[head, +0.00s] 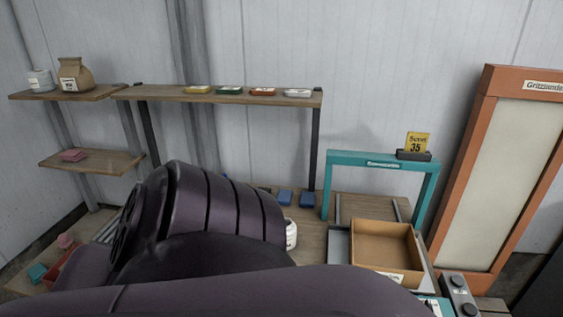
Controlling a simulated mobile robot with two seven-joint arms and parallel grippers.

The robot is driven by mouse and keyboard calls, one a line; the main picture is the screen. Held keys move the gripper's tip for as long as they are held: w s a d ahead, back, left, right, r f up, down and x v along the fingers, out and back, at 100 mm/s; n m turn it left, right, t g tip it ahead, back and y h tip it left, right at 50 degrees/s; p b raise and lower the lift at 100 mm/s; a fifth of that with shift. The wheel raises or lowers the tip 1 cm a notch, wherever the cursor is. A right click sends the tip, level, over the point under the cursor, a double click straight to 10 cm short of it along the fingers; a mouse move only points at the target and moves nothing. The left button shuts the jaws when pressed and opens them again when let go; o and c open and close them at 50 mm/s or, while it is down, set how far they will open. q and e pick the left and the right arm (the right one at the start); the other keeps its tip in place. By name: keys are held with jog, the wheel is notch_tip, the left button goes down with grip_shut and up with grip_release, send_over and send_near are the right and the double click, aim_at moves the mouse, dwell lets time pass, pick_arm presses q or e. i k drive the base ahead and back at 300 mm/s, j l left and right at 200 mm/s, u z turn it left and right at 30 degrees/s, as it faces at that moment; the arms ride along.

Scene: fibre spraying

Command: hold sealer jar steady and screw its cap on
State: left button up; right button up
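A white jar (292,234) with dark marking stands on the bench, mostly hidden behind my large dark purple arm links; its top and any cap cannot be made out. Another white jar (40,80) with a label stands on the upper left shelf. I cannot tell from the labels which one is the sealer jar. My arm links fill the lower middle of the head view and cover much of the bench. Neither gripper shows. No loose cap can be made out.
An open cardboard box (385,246) sits on the bench below a teal frame (382,165). Blue blocks (285,197) lie at the back. A shelf (225,97) with several small coloured trays runs above. An orange-framed panel (485,85) stands right. A brown bag (75,75) sits upper left.

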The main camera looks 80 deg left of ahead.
aim_at(291, 227)
jog(key=u, duration=0.45)
jog(key=i+l+u, duration=0.1)
jog(key=u, duration=0.8)
jog(key=l+u, duration=0.15)
jog(key=u, duration=0.3)
jog(key=i+l+u, duration=0.1)
jog(key=u, duration=0.35)
jog(key=l+u, duration=0.1)
jog(key=u, duration=0.35)
